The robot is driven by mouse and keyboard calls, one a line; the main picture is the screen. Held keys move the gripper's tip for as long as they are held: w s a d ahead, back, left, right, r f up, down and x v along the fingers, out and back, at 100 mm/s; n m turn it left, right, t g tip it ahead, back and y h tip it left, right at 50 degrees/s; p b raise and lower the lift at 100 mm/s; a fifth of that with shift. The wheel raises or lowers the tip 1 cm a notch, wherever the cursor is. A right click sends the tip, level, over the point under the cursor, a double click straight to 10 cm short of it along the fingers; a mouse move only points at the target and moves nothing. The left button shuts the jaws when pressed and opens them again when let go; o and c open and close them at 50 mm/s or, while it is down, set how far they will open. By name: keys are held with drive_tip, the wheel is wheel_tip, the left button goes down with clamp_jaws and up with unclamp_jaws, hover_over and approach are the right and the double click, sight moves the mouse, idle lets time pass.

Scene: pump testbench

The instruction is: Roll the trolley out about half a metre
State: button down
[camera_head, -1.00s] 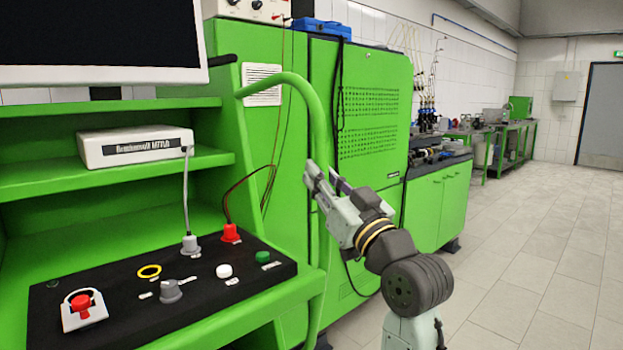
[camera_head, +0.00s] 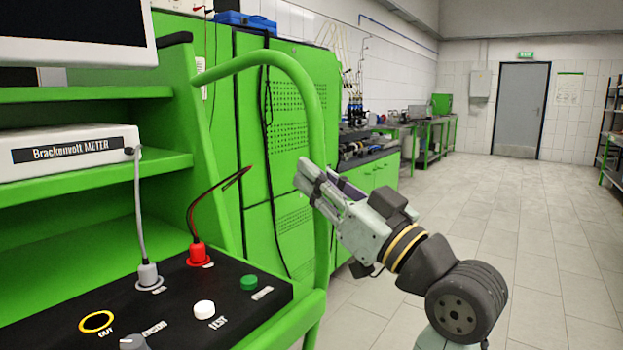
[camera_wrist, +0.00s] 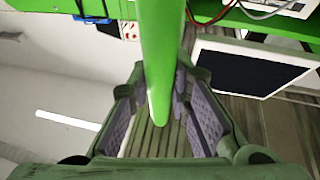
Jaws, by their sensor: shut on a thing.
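The green trolley (camera_head: 245,337) stands at the left in the head view, with shelves, a black control panel and a bent tube handle (camera_head: 318,115) on its right side. My gripper (camera_head: 318,182) is shut on the upright part of this handle, at about mid height. In the wrist view the green tube (camera_wrist: 160,55) runs between the two purple-padded fingers (camera_wrist: 163,105). The exact contact of the pads is partly hidden by the tube. The trolley's wheels are out of view.
A white meter box (camera_head: 70,150) and a monitor (camera_head: 75,30) sit on the trolley. A tall green cabinet (camera_head: 285,150) stands close behind the handle. Open tiled floor (camera_head: 530,220) lies to the right, towards a grey door (camera_head: 520,110). A shelf rack (camera_head: 612,140) stands at the far right.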

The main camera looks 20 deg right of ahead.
drive_tip(key=shift+s+d, duration=0.15)
drive_tip(key=c, duration=1.5)
unclamp_jaws()
drive_tip(key=shift+o, duration=0.2)
drive_tip(key=v, duration=1.2)
drive_tip(key=shift+d+r, duration=0.1)
